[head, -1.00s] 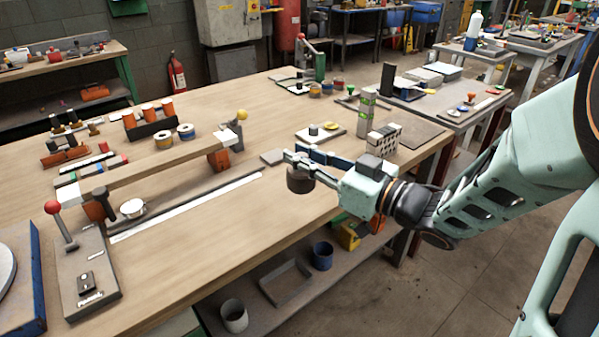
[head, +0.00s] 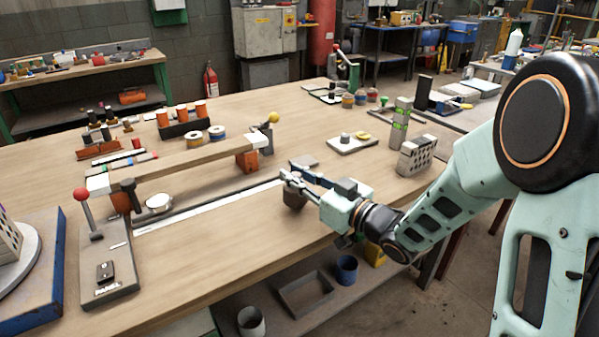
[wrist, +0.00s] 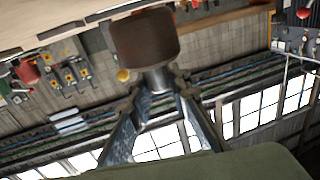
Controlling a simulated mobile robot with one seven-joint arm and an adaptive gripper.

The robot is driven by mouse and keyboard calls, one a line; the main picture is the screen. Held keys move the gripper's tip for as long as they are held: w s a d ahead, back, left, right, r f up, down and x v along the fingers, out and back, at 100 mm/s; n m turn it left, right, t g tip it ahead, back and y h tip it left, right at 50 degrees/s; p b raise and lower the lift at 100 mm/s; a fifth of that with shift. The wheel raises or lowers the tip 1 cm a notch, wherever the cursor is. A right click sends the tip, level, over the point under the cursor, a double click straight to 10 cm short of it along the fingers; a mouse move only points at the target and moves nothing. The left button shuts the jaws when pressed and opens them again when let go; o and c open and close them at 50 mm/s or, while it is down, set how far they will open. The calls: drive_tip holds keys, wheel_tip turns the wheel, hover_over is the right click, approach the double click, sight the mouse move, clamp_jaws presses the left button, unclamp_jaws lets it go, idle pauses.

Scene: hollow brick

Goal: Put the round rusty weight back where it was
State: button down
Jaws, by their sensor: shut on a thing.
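The round rusty weight (head: 294,198) is a dark brown cylinder. In the wrist view the weight (wrist: 145,40) has a narrower metal neck, and the fingers close on that neck. My gripper (head: 289,178) is shut on it and holds it over the near edge side of the wooden table, right of the long white strip. In the wrist view my gripper (wrist: 158,82) shows both fingers meeting at the neck. The weight's underside and its exact height above the table cannot be told.
A small grey plate (head: 303,162) lies just behind my gripper. A wooden beam (head: 185,159) on orange supports spans the left. The table front middle (head: 220,250) is bare.

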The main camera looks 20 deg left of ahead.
drive_tip(key=shift+f, duration=0.8)
drive_tip(key=shift+d+f+b, duration=0.1)
drive_tip(key=shift+f+b, duration=0.1)
drive_tip(key=shift+b, duration=0.1)
drive_tip(key=c, duration=2.3)
unclamp_jaws()
drive_tip(key=shift+f, duration=0.25)
drive_tip(key=o, duration=0.5)
drive_tip(key=shift+r, duration=0.1)
